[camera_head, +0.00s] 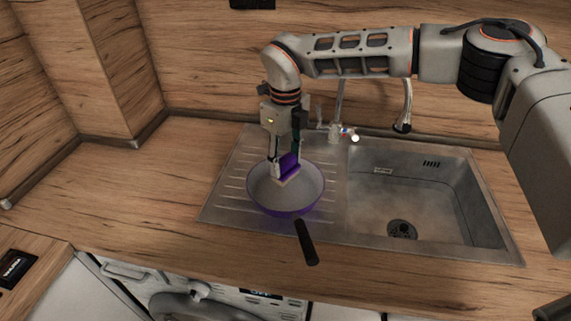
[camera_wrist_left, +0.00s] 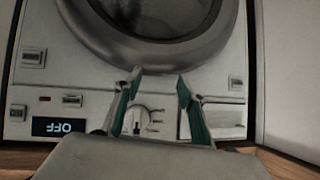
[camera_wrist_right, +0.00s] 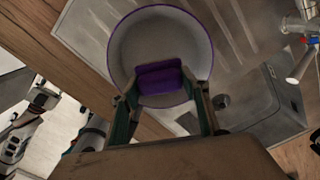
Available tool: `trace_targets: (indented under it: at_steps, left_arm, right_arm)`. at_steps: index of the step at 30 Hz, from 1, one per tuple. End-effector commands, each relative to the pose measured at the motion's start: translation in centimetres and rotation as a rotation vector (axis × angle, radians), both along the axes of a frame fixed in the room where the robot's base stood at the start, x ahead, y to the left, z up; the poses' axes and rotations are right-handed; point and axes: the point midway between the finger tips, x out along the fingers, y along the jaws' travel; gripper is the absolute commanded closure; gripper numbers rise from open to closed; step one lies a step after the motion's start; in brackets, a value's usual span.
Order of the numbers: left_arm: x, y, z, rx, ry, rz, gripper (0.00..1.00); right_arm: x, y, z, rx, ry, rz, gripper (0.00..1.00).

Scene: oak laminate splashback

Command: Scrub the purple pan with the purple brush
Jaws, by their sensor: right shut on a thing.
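The purple pan (camera_head: 262,205) has a pale inside and a dark handle (camera_head: 306,243) that points toward the counter's front edge. It sits on the sink's ribbed drainer. My right gripper (camera_head: 286,168) is shut on the purple brush (camera_head: 289,163) and holds it over the pan's inside, bristles down. In the right wrist view the brush (camera_wrist_right: 160,80) lies between the fingertips within the pan's rim (camera_wrist_right: 118,35); I cannot tell for sure whether the bristles touch the pan. My left gripper (camera_wrist_left: 158,82) shows open and empty in the left wrist view, in front of a white appliance.
The steel sink basin (camera_head: 405,200) is empty, right of the pan. A tap (camera_head: 340,130) stands behind it. The wooden counter (camera_head: 120,190) is clear on the left. A white washing machine (camera_wrist_left: 50,90) with a round door is below the counter.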

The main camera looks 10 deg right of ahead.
Motion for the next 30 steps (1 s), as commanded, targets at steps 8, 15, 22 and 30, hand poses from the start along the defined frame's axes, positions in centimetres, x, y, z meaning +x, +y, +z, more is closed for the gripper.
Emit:
trace_targets:
  at_steps: [8,15,22,30]
  left_arm:
    - [0.0,0.0,-0.1,0.0,0.0,0.0,0.6]
    - [0.0,0.0,-0.1,0.0,0.001,0.0,0.6]
    - [0.0,0.0,-0.1,0.0,0.001,0.0,0.6]
    - [0.0,0.0,-0.1,0.0,0.001,0.0,0.6]
  right_arm:
    - [0.1,0.0,2.7,0.001,-0.003,0.0,0.72]
    - [0.1,0.0,4.8,0.002,-0.004,0.0,0.72]
    - [0.1,0.0,6.9,0.001,-0.003,-0.001,0.72]
    - [0.0,0.0,7.9,0.001,-0.001,0.001,0.72]
